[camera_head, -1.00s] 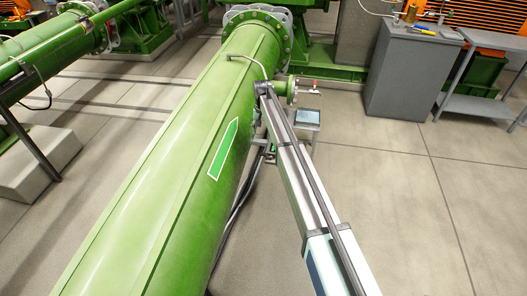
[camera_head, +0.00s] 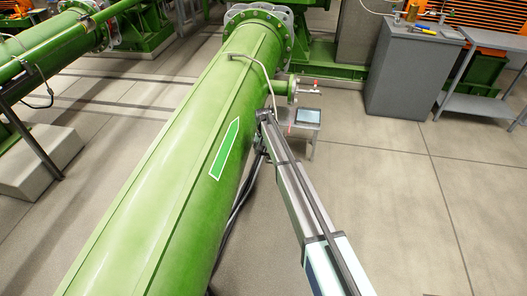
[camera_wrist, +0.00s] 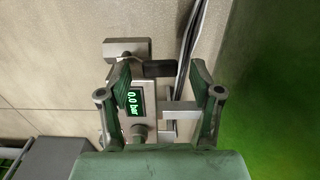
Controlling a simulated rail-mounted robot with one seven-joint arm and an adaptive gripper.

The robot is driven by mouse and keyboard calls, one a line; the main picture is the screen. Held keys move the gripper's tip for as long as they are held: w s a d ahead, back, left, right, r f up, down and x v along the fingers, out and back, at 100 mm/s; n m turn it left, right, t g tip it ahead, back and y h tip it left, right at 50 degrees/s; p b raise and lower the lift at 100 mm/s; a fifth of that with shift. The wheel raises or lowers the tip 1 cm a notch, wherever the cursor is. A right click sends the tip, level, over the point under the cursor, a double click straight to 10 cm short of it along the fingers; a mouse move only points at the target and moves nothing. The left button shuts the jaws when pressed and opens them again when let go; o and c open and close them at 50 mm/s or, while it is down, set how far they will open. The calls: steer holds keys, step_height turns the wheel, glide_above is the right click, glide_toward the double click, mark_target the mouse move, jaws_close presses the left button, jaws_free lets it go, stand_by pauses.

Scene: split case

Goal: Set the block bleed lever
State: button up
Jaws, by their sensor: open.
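In the wrist view, a metal valve block (camera_wrist: 118,72) carries a small green-lit display (camera_wrist: 135,97) reading 0.0 bar. A short black cylindrical grip (camera_wrist: 160,68), which looks like the lever's handle, sticks out to the right near the block's top. My gripper (camera_wrist: 160,74) is open. Its two fingers stand on either side of the grip in the picture, and nothing is visibly clamped. I cannot tell the depth between the fingertips and the grip. In the head view, my gripper and the block are hidden beside the green pipe (camera_head: 185,160).
The pipe's green side fills the right of the wrist view. Cables (camera_wrist: 190,35) run beside the block. In the head view, a small stand with a screen (camera_head: 308,116) and a red-handled valve (camera_head: 316,84) are near my arm. A grey cabinet (camera_head: 408,75) stands behind; floor at right is clear.

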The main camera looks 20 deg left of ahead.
steer(key=c, duration=1.1)
steer(key=shift+c, duration=0.2)
steer(key=shift+s+n, duration=0.2)
steer(key=shift+n, duration=0.1)
steer(key=n, duration=0.1)
steer(key=s+n+b, duration=0.1)
steer(key=n, duration=0.1)
steer(key=shift+s+d+n, duration=0.1)
steer(key=shift+d+n, duration=0.2)
steer(key=shift+d, duration=0.05)
steer(key=shift+s+d+f+n+b, duration=0.1)
steer(key=shift+s+d+n+b, duration=0.45)
steer(key=shift+n, duration=1.7)
steer(key=shift+s+d+r+n+b, duration=0.1)
steer(key=shift+d+n, duration=0.8)
steer(key=shift+n, duration=1.3)
steer(key=shift+s+d+f+n+b, duration=0.1)
steer(key=shift+s+d+n+b, duration=0.4)
steer(key=shift+n, duration=1.75)
steer(key=shift+w+d, duration=0.2)
steer(key=shift+d, duration=0.05)
